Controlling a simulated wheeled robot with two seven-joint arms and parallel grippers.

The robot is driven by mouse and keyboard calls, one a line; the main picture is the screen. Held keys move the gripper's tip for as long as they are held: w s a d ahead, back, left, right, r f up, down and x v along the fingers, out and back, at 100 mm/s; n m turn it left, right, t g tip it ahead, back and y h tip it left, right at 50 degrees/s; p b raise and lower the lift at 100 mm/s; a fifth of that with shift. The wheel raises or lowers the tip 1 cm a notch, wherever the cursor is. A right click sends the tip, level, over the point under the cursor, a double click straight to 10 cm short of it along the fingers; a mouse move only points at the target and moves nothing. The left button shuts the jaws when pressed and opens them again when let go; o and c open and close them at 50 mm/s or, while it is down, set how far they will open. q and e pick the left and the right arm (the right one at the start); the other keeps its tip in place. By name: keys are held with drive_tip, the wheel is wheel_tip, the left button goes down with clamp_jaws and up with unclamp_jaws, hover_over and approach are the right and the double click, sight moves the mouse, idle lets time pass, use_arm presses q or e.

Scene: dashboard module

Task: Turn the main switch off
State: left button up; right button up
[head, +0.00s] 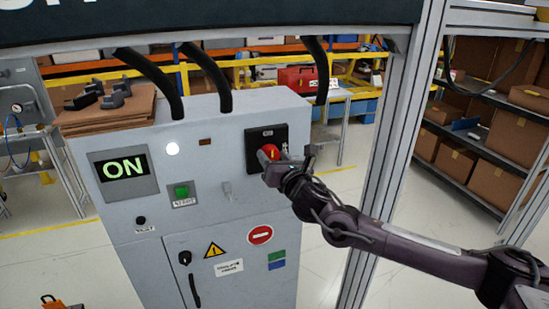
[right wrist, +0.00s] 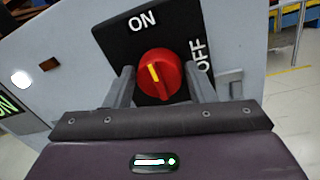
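The main switch is a red rotary knob (head: 270,152) on a black plate on the grey cabinet's front. In the right wrist view the knob (right wrist: 168,78) has a yellow mark pointing up, roughly toward the word ON; OFF is printed at the plate's right. My right gripper (right wrist: 160,72) is open, with one finger on each side of the knob; I cannot tell whether they touch it. In the head view the right gripper (head: 286,158) is at the switch and partly covers its plate. The cabinet's display (head: 124,168) reads ON in green. My left gripper is not in view.
A metal frame post (head: 398,130) stands right of the cabinet. Shelves with boxes (head: 497,138) stand farther right.

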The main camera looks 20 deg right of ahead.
drive_tip(key=c, duration=0.6)
drive_tip(key=shift+o, duration=0.2)
drive_tip(key=m+b, duration=0.3)
drive_tip(key=shift+f+m+b, duration=0.35)
drive_tip(key=shift+m, duration=0.05)
drive_tip(key=m+b, duration=0.2)
drive_tip(key=m, duration=0.2)
drive_tip(key=shift+m+t+b, duration=0.3)
drive_tip(key=shift+m+b, duration=0.1)
drive_tip(key=m+b, duration=0.1)
drive_tip(key=m, duration=0.3)
drive_tip(key=shift+m+h+b, duration=0.3)
drive_tip(key=shift+m+b, duration=0.05)
drive_tip(key=shift+m, duration=0.05)
drive_tip(key=m, duration=0.5)
drive_tip(key=shift+f+h+b, duration=0.1)
drive_tip(key=shift+h+b, duration=0.2)
drive_tip(key=shift+m, duration=0.3)
drive_tip(key=o, duration=1)
